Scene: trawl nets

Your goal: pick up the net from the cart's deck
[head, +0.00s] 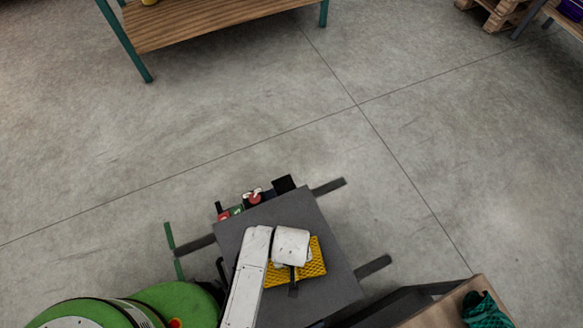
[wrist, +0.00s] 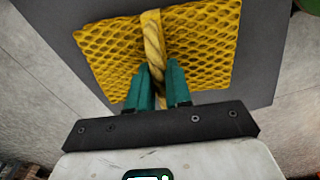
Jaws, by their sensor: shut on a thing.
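The yellow net (wrist: 205,45) is a flat mesh square with a thick twisted rope across its middle. It lies over the grey deck of the cart (wrist: 262,60) in the wrist view; I cannot tell whether it touches the deck. My gripper (wrist: 158,82) has two green fingers shut on the net's rope. In the head view the net (head: 315,262) shows partly beneath my white arm, over the grey cart deck (head: 325,225). The fingertips are mostly hidden by the arm there.
Small red, green and black items (head: 250,198) sit along the deck's far edge. A wooden surface with a dark green net (head: 484,310) is at the lower right. A wooden bench with green legs (head: 200,22) stands at the back. The floor between is clear.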

